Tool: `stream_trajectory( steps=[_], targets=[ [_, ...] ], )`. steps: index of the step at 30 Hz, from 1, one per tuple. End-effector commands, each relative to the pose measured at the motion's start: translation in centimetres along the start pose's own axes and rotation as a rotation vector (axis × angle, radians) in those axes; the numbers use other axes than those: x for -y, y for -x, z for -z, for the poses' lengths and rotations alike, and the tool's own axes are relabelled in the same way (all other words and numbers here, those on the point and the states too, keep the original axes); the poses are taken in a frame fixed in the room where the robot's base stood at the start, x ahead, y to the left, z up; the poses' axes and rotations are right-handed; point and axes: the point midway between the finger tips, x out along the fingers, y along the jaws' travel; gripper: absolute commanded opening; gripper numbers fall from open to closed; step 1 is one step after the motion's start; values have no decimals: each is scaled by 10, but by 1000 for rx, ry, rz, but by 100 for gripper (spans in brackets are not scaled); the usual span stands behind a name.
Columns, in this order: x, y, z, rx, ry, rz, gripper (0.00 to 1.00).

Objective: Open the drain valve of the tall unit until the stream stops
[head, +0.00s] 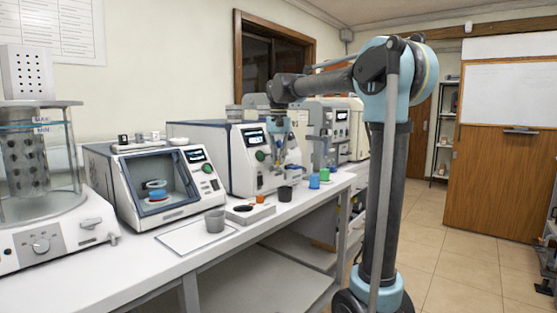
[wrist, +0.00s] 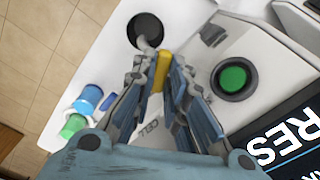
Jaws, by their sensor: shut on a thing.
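The tall unit (head: 244,168) stands on the bench in the head view, white with a green button and a small screen. Its large green button (wrist: 233,77) shows at right in the wrist view. My gripper (wrist: 158,66) points down at the unit's front and is shut on the yellow valve handle (wrist: 162,72), which sits between the fingers. A dark cup (wrist: 145,30) stands just beyond the fingertips, under a grey spout (wrist: 149,42); the cup also shows in the head view (head: 285,194). I cannot make out a stream. In the head view, my gripper (head: 279,158) hides the handle.
A blue container (wrist: 94,97) and a green container (wrist: 73,126) stand near the bench edge. Other instruments line the bench. The floor at right is clear.

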Motion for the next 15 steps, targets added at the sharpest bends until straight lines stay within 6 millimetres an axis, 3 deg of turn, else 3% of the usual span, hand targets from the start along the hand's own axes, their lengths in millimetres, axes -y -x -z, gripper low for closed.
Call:
stream_trajectory(
  steps=[15],
  targets=[
    [0,1,2,-4,488,0,0]
  ],
)
